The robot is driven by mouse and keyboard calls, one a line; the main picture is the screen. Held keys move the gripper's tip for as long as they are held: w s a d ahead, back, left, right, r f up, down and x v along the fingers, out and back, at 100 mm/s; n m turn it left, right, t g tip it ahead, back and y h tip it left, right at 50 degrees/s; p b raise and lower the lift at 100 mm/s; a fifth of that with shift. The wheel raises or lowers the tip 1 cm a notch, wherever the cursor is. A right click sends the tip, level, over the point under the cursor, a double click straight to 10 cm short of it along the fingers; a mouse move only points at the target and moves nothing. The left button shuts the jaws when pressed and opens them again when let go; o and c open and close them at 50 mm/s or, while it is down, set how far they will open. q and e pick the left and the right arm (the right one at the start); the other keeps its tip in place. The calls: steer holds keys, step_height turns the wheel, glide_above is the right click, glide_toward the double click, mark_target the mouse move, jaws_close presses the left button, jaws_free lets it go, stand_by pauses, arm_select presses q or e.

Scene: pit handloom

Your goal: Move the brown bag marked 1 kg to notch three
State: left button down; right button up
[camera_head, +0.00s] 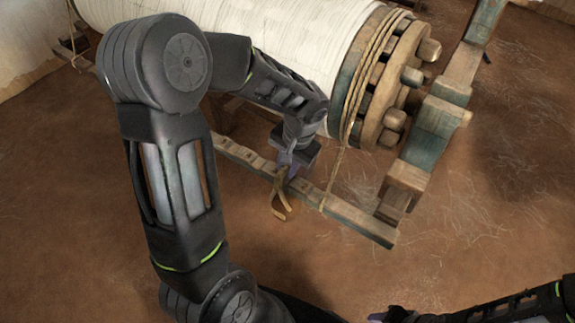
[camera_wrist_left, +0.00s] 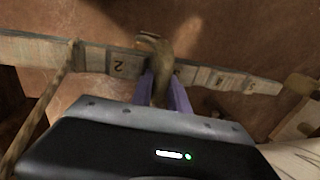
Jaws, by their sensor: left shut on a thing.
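My left gripper (camera_head: 287,172) is over the notched wooden bar (camera_head: 350,220) in the head view. Its purple fingers are shut on a brown, curved, hook-like piece (camera_head: 281,207), apparently part of the brown bag. In the left wrist view the brown piece (camera_wrist_left: 160,62) stands between the fingers and crosses the bar (camera_wrist_left: 90,58), just right of the mark 2. Further marks to the right are hard to read. I cannot see a 1 kg mark or tell whether the piece rests on the bar.
A large cloth-wound roller (camera_head: 260,40) with a pegged wooden end (camera_head: 385,85) lies behind the bar. A rope (camera_head: 337,175) runs from its end down to the bar. A stepped wooden post (camera_head: 435,125) stands at the right. The earthen floor in front is clear.

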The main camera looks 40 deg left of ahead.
arm_select(q)
steer(key=c, duration=1.2)
jaws_free()
steer(key=shift+c, duration=0.2)
steer(key=shift+o, duration=0.3)
steer(key=shift+f, duration=0.1)
step_height(320, 180, up, 8)
steer(key=d+p, duration=0.1)
steer(key=shift+d, duration=0.25)
steer(key=shift+f, duration=0.1)
